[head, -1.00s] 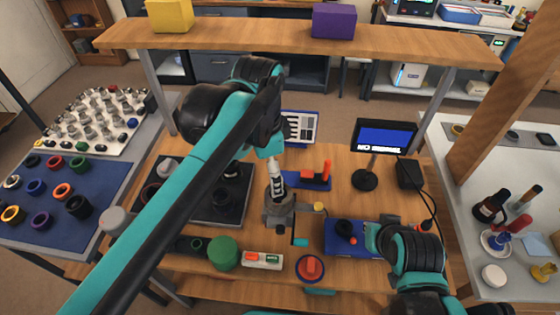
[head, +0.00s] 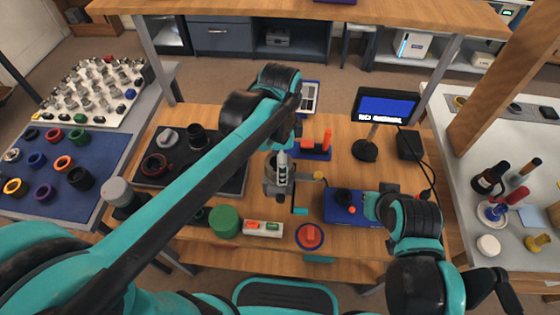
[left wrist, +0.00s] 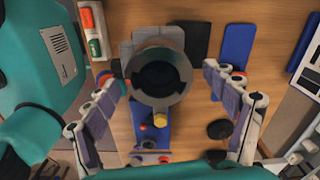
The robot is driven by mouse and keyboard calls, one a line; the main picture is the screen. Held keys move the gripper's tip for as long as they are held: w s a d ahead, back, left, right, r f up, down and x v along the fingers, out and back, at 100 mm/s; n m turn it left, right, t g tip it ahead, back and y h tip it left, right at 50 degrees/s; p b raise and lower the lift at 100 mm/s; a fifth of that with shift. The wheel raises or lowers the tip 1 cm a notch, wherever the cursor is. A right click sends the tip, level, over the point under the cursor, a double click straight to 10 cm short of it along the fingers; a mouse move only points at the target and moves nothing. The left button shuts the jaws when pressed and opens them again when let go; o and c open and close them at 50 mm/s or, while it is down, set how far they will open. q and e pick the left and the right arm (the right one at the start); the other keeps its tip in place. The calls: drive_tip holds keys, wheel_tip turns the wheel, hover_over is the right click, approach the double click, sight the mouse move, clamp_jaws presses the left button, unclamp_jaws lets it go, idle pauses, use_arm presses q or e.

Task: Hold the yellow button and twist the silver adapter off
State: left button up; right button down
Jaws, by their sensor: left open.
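The silver adapter shows in the left wrist view as a grey ring with a dark bore (left wrist: 159,76), seen from above. The yellow button (left wrist: 160,118) is a small yellow knob just beside it; in the head view the yellow button (head: 319,175) stands right of the grey holder (head: 271,188). My left gripper (left wrist: 170,100) is open, its fingers on either side of the ring with visible gaps. In the head view my left gripper (head: 282,168) hangs over the holder and hides much of it. My right gripper (head: 375,206) is by the blue box; its fingers are unclear.
A blue box (head: 336,212) with a black knob lies to the right of the holder. A red button (head: 310,235), a green cylinder (head: 225,221) and a monitor (head: 383,106) stand around it. A dark tray (head: 232,180) with rings lies left, under my left arm.

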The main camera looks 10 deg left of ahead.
use_arm(q)
drive_tip(key=shift+f, duration=0.4)
drive_tip(key=c, duration=1.3)
